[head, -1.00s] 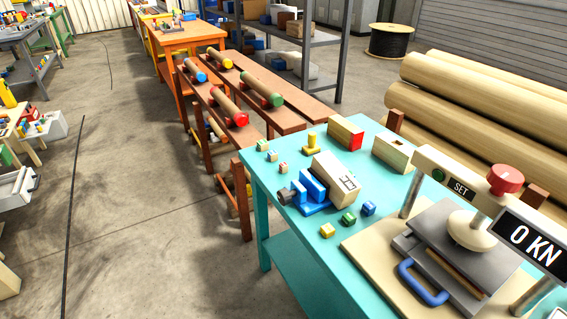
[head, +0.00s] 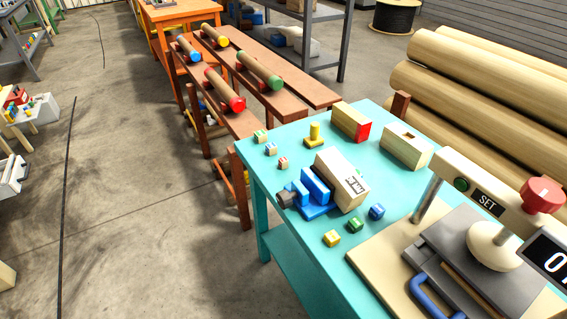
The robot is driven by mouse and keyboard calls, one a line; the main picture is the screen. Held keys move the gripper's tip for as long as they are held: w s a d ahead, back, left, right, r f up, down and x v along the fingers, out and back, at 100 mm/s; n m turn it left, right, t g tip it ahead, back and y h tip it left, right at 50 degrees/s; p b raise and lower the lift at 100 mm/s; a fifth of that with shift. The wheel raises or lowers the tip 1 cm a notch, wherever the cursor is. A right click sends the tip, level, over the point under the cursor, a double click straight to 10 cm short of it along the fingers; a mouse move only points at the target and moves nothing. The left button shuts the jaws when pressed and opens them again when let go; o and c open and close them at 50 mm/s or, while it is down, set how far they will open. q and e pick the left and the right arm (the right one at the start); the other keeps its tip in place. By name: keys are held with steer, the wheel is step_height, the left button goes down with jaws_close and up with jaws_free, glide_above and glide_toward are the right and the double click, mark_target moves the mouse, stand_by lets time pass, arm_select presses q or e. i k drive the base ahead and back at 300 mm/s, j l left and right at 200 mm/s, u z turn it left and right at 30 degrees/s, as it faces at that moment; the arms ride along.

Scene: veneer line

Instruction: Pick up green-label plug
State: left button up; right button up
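On the turquoise table (head: 290,222), a small pale block with green on it (head: 260,137) lies near the far left corner. Similar small blocks with blue (head: 271,149) and red (head: 283,163) lie in a row nearer me. A green cube (head: 355,224) lies between a yellow cube (head: 332,238) and a blue cube (head: 377,211), on the near side of a blue vise. Which one is the green-label plug I cannot tell for sure; the labels are too small to read. Neither of my grippers is in view.
The blue vise (head: 316,186) holds a wooden block (head: 342,180). A yellow peg (head: 314,135), a red-ended block (head: 351,123) and a slotted block (head: 405,147) stand behind. A press (head: 490,235) fills the right.

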mark_target(260, 136)
steer(key=i+j+z, duration=0.15)
steer(key=i+j, duration=0.15)
steer(key=i+j+z, duration=0.2)
steer(key=j, duration=0.3)
steer(key=i+j+z, duration=0.15)
steer(key=j, duration=0.25)
steer(key=i, duration=0.1)
